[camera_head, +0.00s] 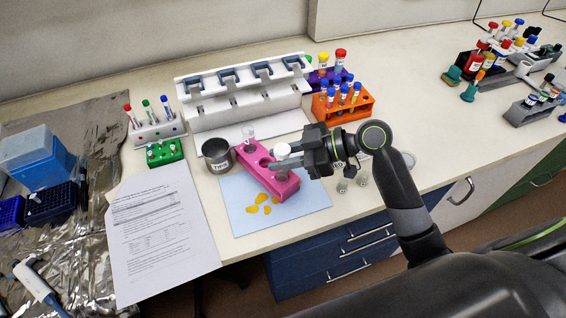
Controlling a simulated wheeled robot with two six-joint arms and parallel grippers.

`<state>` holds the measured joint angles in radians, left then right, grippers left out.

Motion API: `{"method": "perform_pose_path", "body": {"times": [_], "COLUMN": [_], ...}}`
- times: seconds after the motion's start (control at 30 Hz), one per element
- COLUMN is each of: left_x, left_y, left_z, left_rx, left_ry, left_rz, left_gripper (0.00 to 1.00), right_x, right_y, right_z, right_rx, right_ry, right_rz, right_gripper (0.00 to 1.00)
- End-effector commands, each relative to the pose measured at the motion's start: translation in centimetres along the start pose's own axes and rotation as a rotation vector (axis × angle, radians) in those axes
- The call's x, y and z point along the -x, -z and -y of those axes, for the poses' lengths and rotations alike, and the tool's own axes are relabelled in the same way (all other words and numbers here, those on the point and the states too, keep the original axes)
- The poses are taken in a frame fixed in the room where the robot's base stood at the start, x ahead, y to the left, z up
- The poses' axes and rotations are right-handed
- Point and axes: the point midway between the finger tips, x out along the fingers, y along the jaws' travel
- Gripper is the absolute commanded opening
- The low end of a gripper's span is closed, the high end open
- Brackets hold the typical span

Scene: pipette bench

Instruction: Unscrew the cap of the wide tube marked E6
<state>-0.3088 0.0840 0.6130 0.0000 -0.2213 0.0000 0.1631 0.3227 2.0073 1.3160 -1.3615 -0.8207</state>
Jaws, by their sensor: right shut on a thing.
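My right gripper (287,160) comes in from the right and is shut on the white cap (282,150) of a wide tube at the near right end of the pink rack (286,187). The fingers hide most of that tube, and I cannot read a mark on it. I cannot tell whether the cap is still seated on the tube. Another clear tube (249,138) stands at the far left end of the pink rack. My left gripper is not in view.
The pink rack stands on a light blue mat (238,217) with orange pieces (252,209) in front. A paper sheet (160,235) lies left.

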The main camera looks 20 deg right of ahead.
Motion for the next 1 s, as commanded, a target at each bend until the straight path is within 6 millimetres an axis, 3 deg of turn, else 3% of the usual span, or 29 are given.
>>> {"method": "perform_pose_path", "body": {"times": [0.2, 0.57, 0.6, 0.77, 1.0], "left_x": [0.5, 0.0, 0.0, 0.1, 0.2], "left_y": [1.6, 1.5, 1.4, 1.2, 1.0], "left_z": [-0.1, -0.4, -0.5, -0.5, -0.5], "left_rx": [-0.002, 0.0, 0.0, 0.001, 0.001], "left_ry": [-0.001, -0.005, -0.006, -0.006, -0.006], "left_rz": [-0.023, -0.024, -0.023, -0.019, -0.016], "left_gripper": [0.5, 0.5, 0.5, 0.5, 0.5], "right_x": [-1.0, -1.2, -1.2, -1.1, -1.1], "right_y": [-2.4, -2.9, -2.9, -2.8, -2.8], "right_z": [0.0, 0.0, 0.0, 0.0, 0.0], "right_rx": [-0.002, 0.0, 0.001, 0.0, 0.0], "right_ry": [0.001, 0.0, 0.0, 0.0, 0.0], "right_rz": [-0.001, 0.0, 0.0, 0.0, 0.0], "right_gripper": [0.0, 0.0, 0.25, 0.46, 0.46]}}
